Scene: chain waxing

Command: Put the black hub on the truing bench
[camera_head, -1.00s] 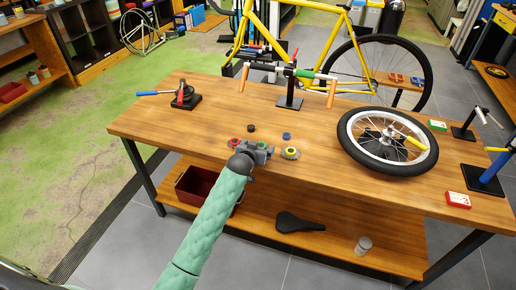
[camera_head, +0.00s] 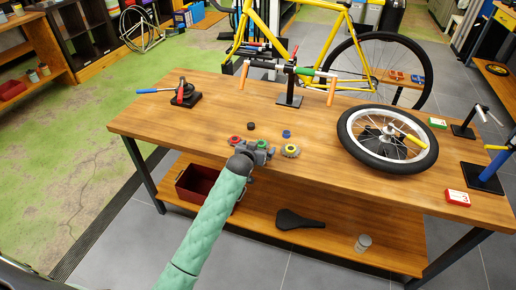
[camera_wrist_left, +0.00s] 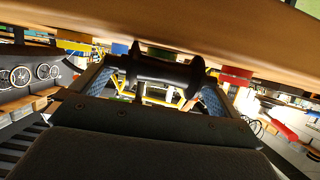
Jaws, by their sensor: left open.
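My right gripper is out of view.
A spoked wheel (camera_head: 388,140) lies on the right of the bench. A handlebar stand (camera_head: 289,98) stands at the back, a black-and-red tool (camera_head: 184,94) at the left. A red-and-white box (camera_head: 457,198) sits at the right front. The bench's left front is clear.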

